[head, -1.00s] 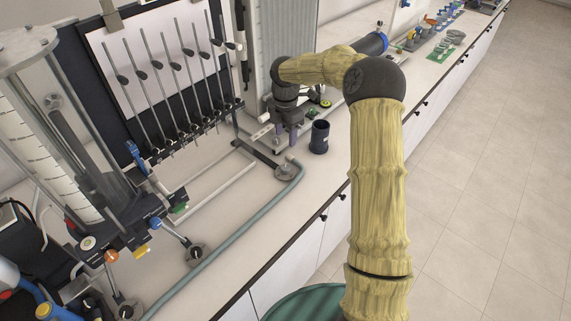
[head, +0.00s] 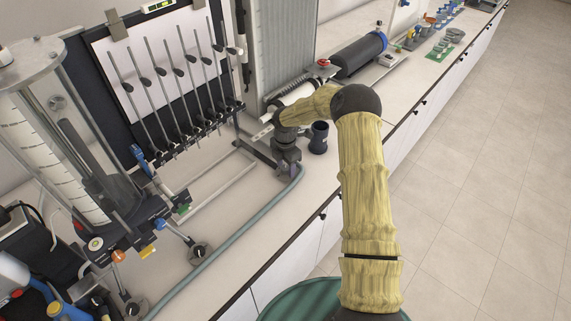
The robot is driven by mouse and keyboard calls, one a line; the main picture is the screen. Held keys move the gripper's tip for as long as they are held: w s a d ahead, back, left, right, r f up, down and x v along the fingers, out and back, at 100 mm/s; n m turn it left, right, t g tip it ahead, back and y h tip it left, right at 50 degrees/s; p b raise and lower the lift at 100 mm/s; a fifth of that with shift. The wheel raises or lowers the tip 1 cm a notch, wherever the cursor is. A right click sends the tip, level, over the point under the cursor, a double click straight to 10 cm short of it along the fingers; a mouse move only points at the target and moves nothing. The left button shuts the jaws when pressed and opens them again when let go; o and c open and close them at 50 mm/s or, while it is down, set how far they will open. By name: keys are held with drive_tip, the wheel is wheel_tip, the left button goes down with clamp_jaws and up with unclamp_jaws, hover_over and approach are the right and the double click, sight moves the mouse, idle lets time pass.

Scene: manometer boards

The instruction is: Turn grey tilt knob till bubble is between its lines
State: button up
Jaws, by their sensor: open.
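My gripper (head: 288,168) points down at the end of the yellow-sleeved arm. It is over the right end of the black foot bar of the manometer board (head: 150,65). Its fingers are small and partly hidden by its own body. A grey round foot or knob stood at this spot earlier; the gripper now covers it, and I cannot tell whether they touch. A small level vial with a green-yellow window (head: 157,6) sits at the board's top edge. Its bubble and lines are too small to read.
A dark blue cup (head: 319,138) stands close to the right of the gripper. A grey-green hose (head: 240,235) runs along the counter front. A clear cylinder apparatus (head: 50,130) stands at left. A black cylinder with a blue end (head: 358,55) lies behind.

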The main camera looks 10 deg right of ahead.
drive_tip(key=c, duration=1)
